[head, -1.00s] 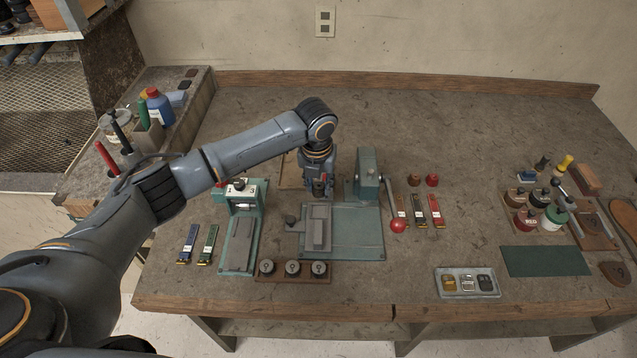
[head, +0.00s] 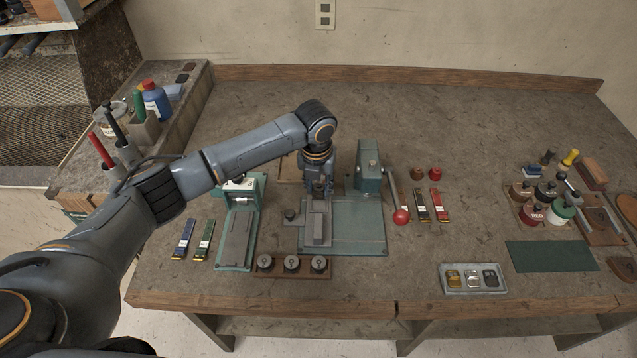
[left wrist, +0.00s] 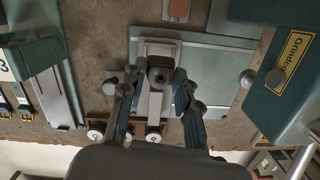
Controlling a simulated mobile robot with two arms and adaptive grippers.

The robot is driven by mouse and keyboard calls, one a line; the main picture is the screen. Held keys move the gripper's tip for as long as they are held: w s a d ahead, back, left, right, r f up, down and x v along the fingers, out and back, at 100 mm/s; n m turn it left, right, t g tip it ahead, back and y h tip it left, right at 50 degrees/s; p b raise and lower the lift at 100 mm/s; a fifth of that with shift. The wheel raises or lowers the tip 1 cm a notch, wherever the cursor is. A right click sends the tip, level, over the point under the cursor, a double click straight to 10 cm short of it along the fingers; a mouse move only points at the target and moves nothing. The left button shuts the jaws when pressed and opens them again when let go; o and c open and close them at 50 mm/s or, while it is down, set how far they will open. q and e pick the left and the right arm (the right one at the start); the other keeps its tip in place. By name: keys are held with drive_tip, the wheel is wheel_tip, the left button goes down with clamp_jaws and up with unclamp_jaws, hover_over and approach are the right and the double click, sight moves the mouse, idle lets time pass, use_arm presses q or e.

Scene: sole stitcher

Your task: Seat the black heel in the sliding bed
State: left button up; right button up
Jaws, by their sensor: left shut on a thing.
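My left gripper (head: 319,194) points down at the far end of the grey sliding bed (head: 319,229), which sits on the left of a teal base plate. In the left wrist view the fingers (left wrist: 158,80) are shut on the black heel (left wrist: 160,75), a small dark piece between the fingertips. The sliding bed (left wrist: 155,103) runs under it there. The heel is low over the bed or touching it; I cannot tell which. In the head view the fingers hide the heel. My right gripper is not in view.
A teal press (head: 369,178) with a red-knobbed lever (head: 401,217) stands close to the right of my gripper. Another teal device (head: 237,236) stands to the left. A wooden rack (head: 292,266) with dark round knobs lies in front. The back of the bench is clear.

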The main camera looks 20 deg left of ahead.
sight(319, 197)
use_arm(q)
drive_tip(key=shift+f+b, duration=0.7)
drive_tip(key=shift+f, duration=1.1)
drive_tip(key=shift+r+p, duration=0.1)
drive_tip(key=shift+p, duration=0.55)
drive_tip(key=shift+f+b, duration=0.4)
drive_tip(key=shift+f, duration=0.25)
drive_tip(key=o, duration=0.8)
drive_tip(key=shift+r, duration=0.1)
drive_tip(key=r+p, duration=0.3)
drive_tip(key=s+r+p, duration=0.1)
drive_tip(key=r+p, duration=0.7)
drive_tip(key=shift+s, duration=0.2)
drive_tip(key=shift+f, duration=0.1)
